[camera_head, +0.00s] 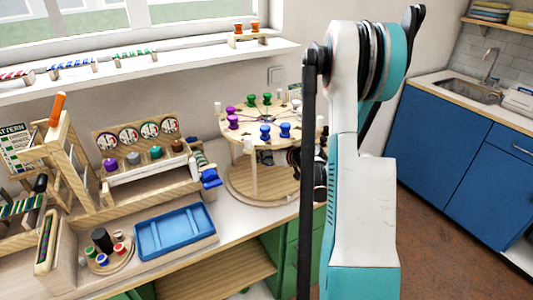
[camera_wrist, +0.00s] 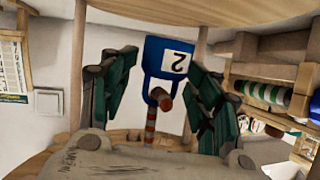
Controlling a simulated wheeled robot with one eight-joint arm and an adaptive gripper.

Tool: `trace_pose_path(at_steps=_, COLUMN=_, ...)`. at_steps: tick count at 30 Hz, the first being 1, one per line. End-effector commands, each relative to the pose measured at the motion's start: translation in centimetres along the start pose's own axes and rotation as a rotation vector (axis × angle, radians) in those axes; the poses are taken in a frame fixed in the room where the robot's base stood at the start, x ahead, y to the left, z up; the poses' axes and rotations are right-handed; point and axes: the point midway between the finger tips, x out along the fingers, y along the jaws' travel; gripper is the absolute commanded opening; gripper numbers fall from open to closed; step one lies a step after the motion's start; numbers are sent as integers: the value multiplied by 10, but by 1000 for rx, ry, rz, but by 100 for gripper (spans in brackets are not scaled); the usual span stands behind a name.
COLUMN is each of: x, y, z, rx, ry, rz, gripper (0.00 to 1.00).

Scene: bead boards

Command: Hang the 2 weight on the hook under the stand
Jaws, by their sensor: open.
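The wrist view appears upside down. The blue weight (camera_wrist: 168,58), with a white label reading 2, is under the round wooden stand (camera_head: 262,128). Its blue loop reaches the grey-and-red striped hook (camera_wrist: 151,122) and appears to be around it. The weight seems to hang there, below the stand's top. My gripper (camera_wrist: 160,70) is open, with one dark green finger on each side of the weight and gaps between. In the head view, my arm and the stand hide most of this spot.
Purple, green and blue pegs stand on the stand's top. The stand's posts (camera_wrist: 77,60) flank the weight closely. A blue tray (camera_head: 175,232), a bead rack (camera_wrist: 270,95) and a small round board with a dark cylinder (camera_head: 102,240) occupy the counter to the left.

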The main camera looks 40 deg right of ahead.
Motion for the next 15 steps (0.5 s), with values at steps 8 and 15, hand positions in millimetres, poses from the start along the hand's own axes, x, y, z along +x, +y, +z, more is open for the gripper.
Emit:
trace_pose_path(at_steps=8, x=-28, y=1, z=0, rx=3, ry=1, rz=3, gripper=54)
trace_pose_path(at_steps=15, x=-78, y=1, z=0, rx=2, ry=0, rz=3, gripper=54)
